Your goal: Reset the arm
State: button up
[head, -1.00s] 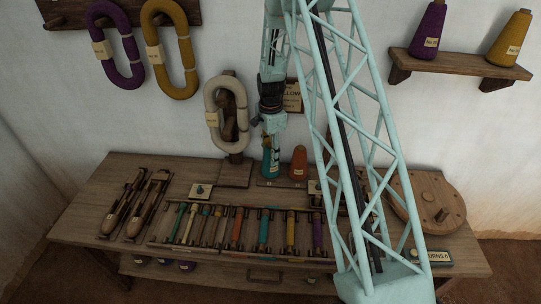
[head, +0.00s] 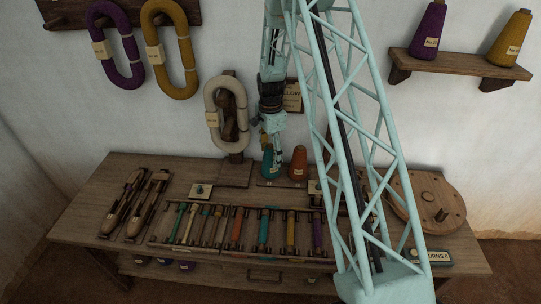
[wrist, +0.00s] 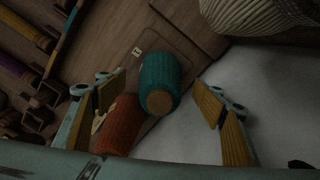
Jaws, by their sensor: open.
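My gripper (head: 271,143) hangs over the back of the wooden bench, just above the teal yarn cone (head: 271,166). In the wrist view my gripper (wrist: 158,104) is open, its two wood-coloured pads wide apart. Nothing is held.
A cream skein (head: 212,100) hangs on a wooden stand left of my gripper. Coloured bobbins (head: 263,231) lie in a rack in front, with shuttles (head: 145,208) to the left. A round wooden disc (head: 440,200) is at right. Open air lies above the bobbins.

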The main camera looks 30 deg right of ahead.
aim_at(271, 145)
jog(key=shift+r+p, duration=1.6)
jog(key=shift+r, duration=2.35)
